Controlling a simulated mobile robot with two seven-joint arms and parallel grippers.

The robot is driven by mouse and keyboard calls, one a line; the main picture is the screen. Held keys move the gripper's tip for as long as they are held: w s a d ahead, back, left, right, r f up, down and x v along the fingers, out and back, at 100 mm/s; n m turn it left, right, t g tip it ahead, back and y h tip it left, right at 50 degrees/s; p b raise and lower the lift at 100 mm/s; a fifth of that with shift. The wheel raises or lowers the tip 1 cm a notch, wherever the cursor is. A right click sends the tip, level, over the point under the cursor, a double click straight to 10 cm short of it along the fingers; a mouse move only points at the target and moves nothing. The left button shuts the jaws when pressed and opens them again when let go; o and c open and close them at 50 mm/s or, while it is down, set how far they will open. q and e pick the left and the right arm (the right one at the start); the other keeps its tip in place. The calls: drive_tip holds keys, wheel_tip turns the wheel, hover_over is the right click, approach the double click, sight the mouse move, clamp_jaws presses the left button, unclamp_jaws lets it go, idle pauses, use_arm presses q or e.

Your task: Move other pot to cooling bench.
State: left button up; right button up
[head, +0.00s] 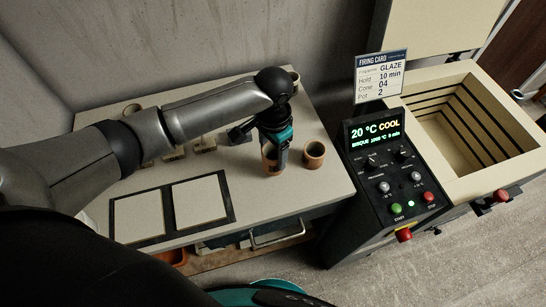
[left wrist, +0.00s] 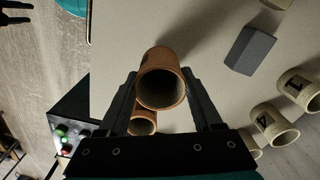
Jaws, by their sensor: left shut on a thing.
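A terracotta pot (head: 269,160) is between the fingers of my left gripper (head: 273,150) at the right part of the bench. It also shows in the left wrist view (left wrist: 157,58), mouth toward the camera, with a finger on each side. My left gripper is shut on it. Whether the pot touches the bench top I cannot tell. A second terracotta pot (head: 314,155) stands upright on the bench just right of it. In the left wrist view this second pot (left wrist: 144,121) is partly hidden behind the gripper.
The bench (head: 300,191) carries two pale square panels (head: 200,202) in dark frames at front left. A grey block (head: 239,134) and several beige cups (left wrist: 299,92) stand further back. The open, empty kiln (head: 436,120) and its control panel (head: 384,170) are on the right.

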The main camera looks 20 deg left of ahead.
use_arm(q)
drive_tip(key=shift+f, duration=1.05)
drive_tip(key=shift+f, duration=0.2)
drive_tip(key=o, duration=1.4)
drive_tip(key=shift+o, duration=0.2)
drive_tip(key=shift+r, duration=0.15)
wheel_tip(320, 180, up, 12)
drive_tip(key=p, duration=0.2)
